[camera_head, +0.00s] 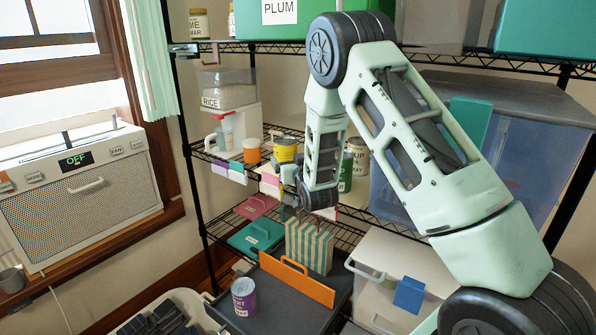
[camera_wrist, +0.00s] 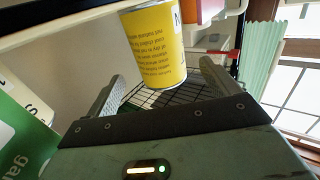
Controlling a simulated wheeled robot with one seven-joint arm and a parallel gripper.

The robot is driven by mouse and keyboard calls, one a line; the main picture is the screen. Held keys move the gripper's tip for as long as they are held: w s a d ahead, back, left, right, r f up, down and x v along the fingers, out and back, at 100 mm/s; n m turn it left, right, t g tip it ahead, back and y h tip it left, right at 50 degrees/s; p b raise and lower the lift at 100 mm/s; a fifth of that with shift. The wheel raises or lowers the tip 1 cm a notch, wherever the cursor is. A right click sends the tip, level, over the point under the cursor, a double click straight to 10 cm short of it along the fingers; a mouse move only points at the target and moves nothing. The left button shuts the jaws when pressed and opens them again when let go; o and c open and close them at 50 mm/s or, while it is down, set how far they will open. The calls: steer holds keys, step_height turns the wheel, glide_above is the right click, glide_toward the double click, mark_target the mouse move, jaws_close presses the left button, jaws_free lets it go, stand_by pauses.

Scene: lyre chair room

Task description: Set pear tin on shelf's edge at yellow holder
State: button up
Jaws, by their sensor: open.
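A yellow tin (camera_head: 285,150) stands on the middle wire shelf; its label is too small to read as pear. In the head view my gripper (camera_head: 292,178) is partly hidden by my arm at the shelf's front.
An orange cup (camera_head: 251,151) stands left of the yellow tin. A green can (camera_wrist: 25,130) is close on the wrist view's left. Below are a dark tray (camera_head: 275,312) with a purple tin (camera_head: 243,297) and a striped bag (camera_head: 309,246). A large bin (camera_head: 400,190) stands at right.

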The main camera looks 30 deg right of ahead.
steer(key=b+v, duration=0.1)
steer(key=v, duration=0.6)
steer(key=s+a+f+n+g+y, duration=0.15)
steer(key=s+a+g+y, duration=0.35)
steer(key=a, duration=0.8)
steer(key=s+a+n+g+y, duration=0.35)
steer(key=s+a, duration=0.25)
steer(key=a, duration=0.6)
steer(key=s+a+r+n+g+h, duration=0.1)
steer(key=s+a+n+g, duration=0.1)
steer(key=s, duration=1.1)
steer(key=s+a+r+n+g+h, duration=0.1)
steer(key=s+a+n+g+h, duration=0.1)
steer(key=s+g, duration=0.5)
steer(key=s+n, duration=0.1)
steer(key=s, duration=0.5)
steer(key=shift+s+n, duration=0.35)
steer(key=shift+n, duration=0.05)
steer(key=shift+a, duration=0.1)
